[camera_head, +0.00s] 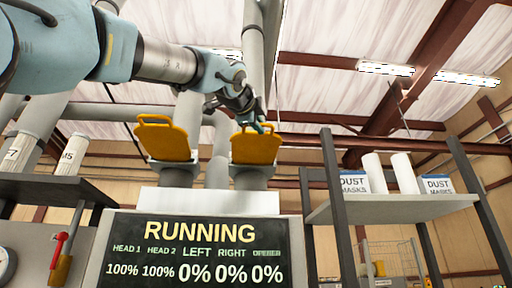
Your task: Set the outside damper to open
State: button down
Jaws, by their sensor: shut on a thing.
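Two yellow damper plates with handle loops stand at the tops of grey pipes above the display, a left one (163,142) and a right one (255,151). Both look upright or slightly tilted. My gripper (257,124) comes down from the upper left and is shut on the top handle of the right yellow damper. The fingertips are small and partly hidden by the wrist. No label tells which damper is the outside one. The display (198,255) reads RUNNING, with 100% under HEAD 1 and HEAD 2 and 0% under LEFT, RIGHT and OPENED.
Grey vertical pipes rise behind the dampers. A shelf (420,208) at right holds dust mask boxes (355,183) and white rolls. At left are a dark shelf (50,190) with marked cylinders, a red-handled lever (58,248) and a gauge (5,265).

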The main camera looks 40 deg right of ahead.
jog(key=shift+s+a+f, duration=0.15)
jog(key=shift+s+a, duration=0.3)
jog(key=shift+s, duration=0.2)
jog(key=c, duration=0.9)
grip_release()
jog(key=shift+a, duration=0.1)
jog(key=b+v, duration=0.4)
jog(key=v, duration=0.6)
jog(key=shift+s+a, duration=0.2)
jog(key=shift+a, duration=0.15)
jog(key=shift+s, duration=0.1)
